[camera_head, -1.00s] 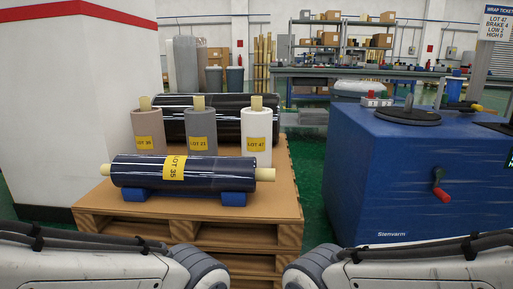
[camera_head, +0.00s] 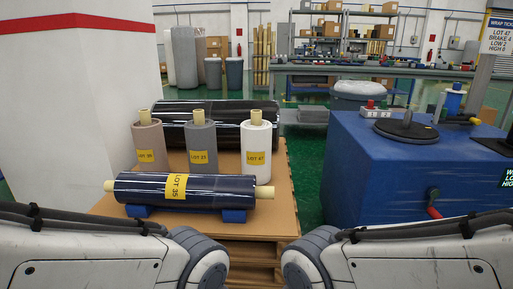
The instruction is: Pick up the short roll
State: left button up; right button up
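Several wrapped rolls are on a wooden pallet (camera_head: 275,222) topped with cardboard. Three shorter rolls stand upright in a row: a brownish one (camera_head: 148,140), a grey one (camera_head: 202,141) and a white one (camera_head: 256,142), each with a yellow lot label and a core sticking out on top. In front of them a dark blue roll (camera_head: 215,188) labelled LOT 35 lies across blue supports. A longer black roll (camera_head: 230,110) lies behind. Links of both my arms show at the bottom corners. Neither gripper is in view.
A blue machine (camera_head: 370,175) with a round plate (camera_head: 405,129) and a red-handled crank (camera_head: 434,207) stands to the right. A white wall column (camera_head: 80,110) with a red stripe is at the left. Green floor shows between pallet and machine.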

aim_at(255, 133)
jog(key=u, duration=0.1)
jog(key=i, duration=1.8)
jog(key=z, duration=0.2)
